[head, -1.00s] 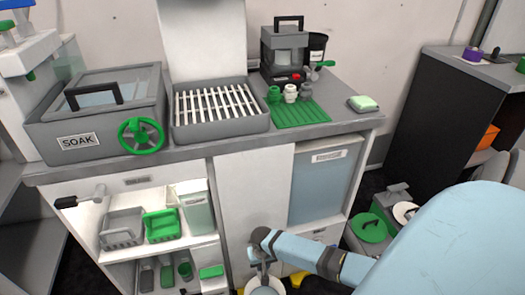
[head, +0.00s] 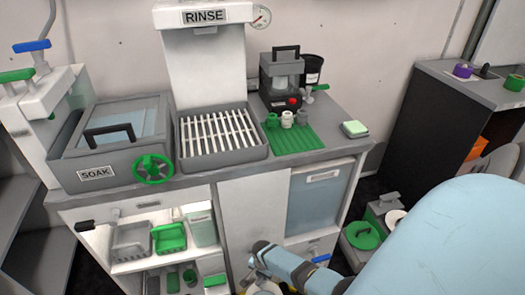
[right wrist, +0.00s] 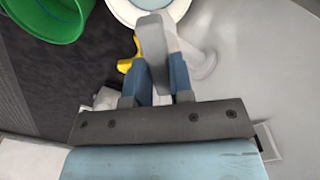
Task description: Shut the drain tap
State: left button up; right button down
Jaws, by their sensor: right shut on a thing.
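My right gripper (right wrist: 156,88) is low in front of the counter's cabinet, pointing down. In the right wrist view its two blue fingers are closed on a flat grey lever-like piece (right wrist: 153,45). I cannot tell for certain whether this piece belongs to the drain tap. My left gripper is not in view.
In the right wrist view a green bucket (right wrist: 45,18), a white round vessel (right wrist: 120,12) and a yellow part (right wrist: 128,64) are close to the fingers. A green-lidded container (head: 364,236) stands on the floor at right. The rinse basin (head: 220,153) is on the counter.

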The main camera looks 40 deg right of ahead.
jog(key=m+p, duration=0.2)
jog(key=m, duration=0.3)
jog(key=shift+s+r, duration=0.1)
jog(key=shift+s, duration=0.05)
jog(key=shift+m+p, duration=0.3)
jog(key=shift+m, duration=0.6)
jog(key=shift+s+m, duration=0.1)
jog(key=shift+m, duration=0.7)
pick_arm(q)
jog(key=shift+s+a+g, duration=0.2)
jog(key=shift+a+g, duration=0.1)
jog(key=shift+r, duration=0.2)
pick_arm(e)
jog(key=shift+m, duration=0.4)
jog(key=c, duration=1)
grip_release()
